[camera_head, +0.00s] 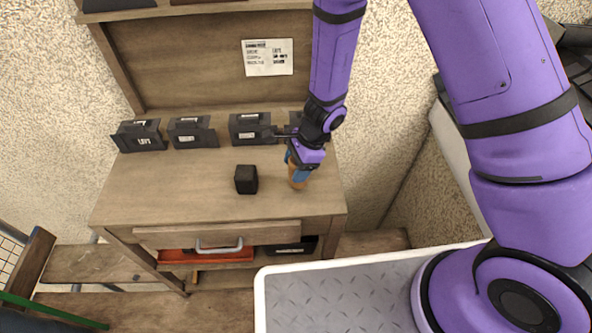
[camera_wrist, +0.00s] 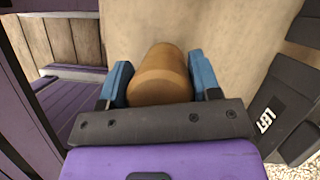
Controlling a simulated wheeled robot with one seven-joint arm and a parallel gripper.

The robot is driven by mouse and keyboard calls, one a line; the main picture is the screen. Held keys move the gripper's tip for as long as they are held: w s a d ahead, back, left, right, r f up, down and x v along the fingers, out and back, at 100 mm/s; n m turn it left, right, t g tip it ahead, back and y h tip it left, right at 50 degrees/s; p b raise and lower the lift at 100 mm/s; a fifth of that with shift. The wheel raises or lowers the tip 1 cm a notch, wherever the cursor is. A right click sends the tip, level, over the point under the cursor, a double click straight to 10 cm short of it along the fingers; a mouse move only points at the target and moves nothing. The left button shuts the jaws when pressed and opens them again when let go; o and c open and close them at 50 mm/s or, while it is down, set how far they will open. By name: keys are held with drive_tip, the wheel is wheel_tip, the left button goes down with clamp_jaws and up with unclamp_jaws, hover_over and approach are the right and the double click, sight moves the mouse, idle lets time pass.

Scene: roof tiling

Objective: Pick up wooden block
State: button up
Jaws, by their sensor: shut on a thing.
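The wooden block (camera_wrist: 160,75) is a rounded brown piece that shows between the two blue fingers in the wrist view. In the head view the wooden block (camera_head: 298,181) is a small brown shape at the right side of the workbench top, partly hidden by my gripper. My gripper (camera_head: 299,171) points down over the bench and is shut on the block; its blue fingers (camera_wrist: 160,85) stand on either side of it. I cannot tell whether the block touches the bench top.
A black block (camera_head: 246,180) stands on the workbench (camera_head: 190,200) left of my gripper. Below the top is a drawer (camera_head: 218,236) with a grey handle. The front left of the bench top is clear.

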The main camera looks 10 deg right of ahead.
drive_tip(key=shift+r, duration=0.7)
drive_tip(key=s+d, duration=0.2)
drive_tip(key=d, duration=0.5)
drive_tip(key=s+d+r, duration=0.1)
drive_tip(key=s+d, duration=0.1)
drive_tip(key=d, duration=0.6)
drive_tip(key=shift+s+d, duration=0.2)
drive_tip(key=shift+s, duration=0.15)
drive_tip(key=shift+r, duration=0.1)
